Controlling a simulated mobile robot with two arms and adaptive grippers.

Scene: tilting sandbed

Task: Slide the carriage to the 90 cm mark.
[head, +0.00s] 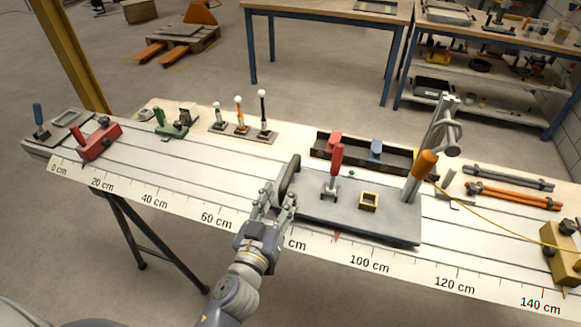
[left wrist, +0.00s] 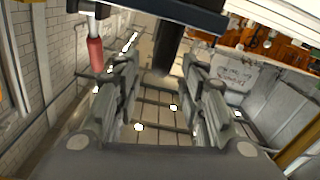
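The carriage (head: 390,218) is a grey plate on the long rail bed. It carries a red-handled clamp (head: 336,165), a small wooden block (head: 368,201) and an orange-handled lever (head: 424,165). A dark upright handle (head: 287,177) stands at its left end. A red pointer (head: 337,236) at its front edge lies between the 80 and 100 cm labels, closer to 100; the 80 is hidden by my gripper. My left gripper (head: 276,196) is open at the dark handle, its fingers apart. In the left wrist view the fingers (left wrist: 160,85) are apart, with a dark bar beyond them. My right gripper is not in view.
A dark tray (head: 400,160) with red and blue parts lies behind the carriage. A red block (head: 98,140) sits at the left end of the bed and a yellow block (head: 562,255) at the right. The front scale strip right of the carriage is clear.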

